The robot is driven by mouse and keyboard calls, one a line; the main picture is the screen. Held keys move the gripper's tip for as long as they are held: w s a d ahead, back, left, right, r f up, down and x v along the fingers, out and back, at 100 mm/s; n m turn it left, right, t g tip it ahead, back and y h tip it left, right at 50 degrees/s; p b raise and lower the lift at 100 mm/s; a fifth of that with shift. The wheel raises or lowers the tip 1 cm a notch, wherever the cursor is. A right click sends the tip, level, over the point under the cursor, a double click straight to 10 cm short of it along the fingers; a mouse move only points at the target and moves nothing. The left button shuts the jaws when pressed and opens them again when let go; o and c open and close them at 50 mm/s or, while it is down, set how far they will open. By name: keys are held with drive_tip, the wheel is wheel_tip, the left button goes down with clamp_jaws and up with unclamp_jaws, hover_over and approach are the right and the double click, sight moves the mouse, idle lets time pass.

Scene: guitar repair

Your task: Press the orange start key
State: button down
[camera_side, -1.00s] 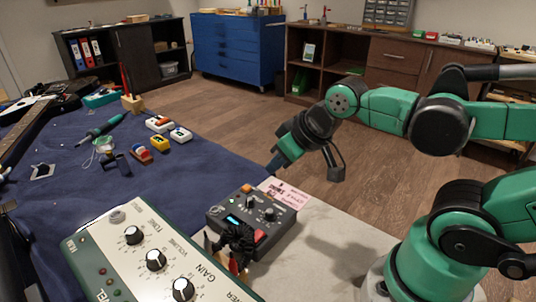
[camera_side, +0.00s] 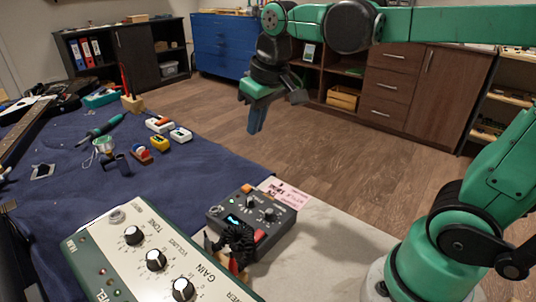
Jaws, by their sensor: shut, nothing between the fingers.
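The orange key (camera_side: 247,188) is a small square button at the back left corner of a dark grey control box (camera_side: 285,222). The box sits on the pale bench top at the edge of the blue cloth, with a small lit display, knobs and a red key (camera_side: 260,236) on it. My gripper (camera_side: 255,128) is shut and empty, with its fingers pointing down. It is in the air, well above the box in the picture, and touches nothing. Its exact distance from the orange key cannot be told from this one view.
A large cream amplifier panel (camera_side: 118,257) with knobs stands in front left of the box. A dark cable bundle (camera_side: 238,240) lies against the box's front. A pink note (camera_side: 283,190) lies behind it. Small pedals, a soldering iron (camera_side: 103,130) and a guitar lie on the blue cloth (camera_side: 75,200).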

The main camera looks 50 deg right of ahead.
sight(247, 187)
idle(0.3)
drive_tip(key=x, duration=0.8)
drive_tip(key=s+x, duration=0.1)
drive_tip(key=x, duration=0.4)
drive_tip(key=shift+f, duration=0.6)
drive_tip(key=shift+f, duration=0.1)
drive_tip(key=shift+f, duration=0.8)
drive_tip(key=w+v, duration=0.1)
drive_tip(key=v, duration=1.3)
drive_tip(key=shift+r, duration=0.3)
drive_tip(key=shift+w, duration=0.2)
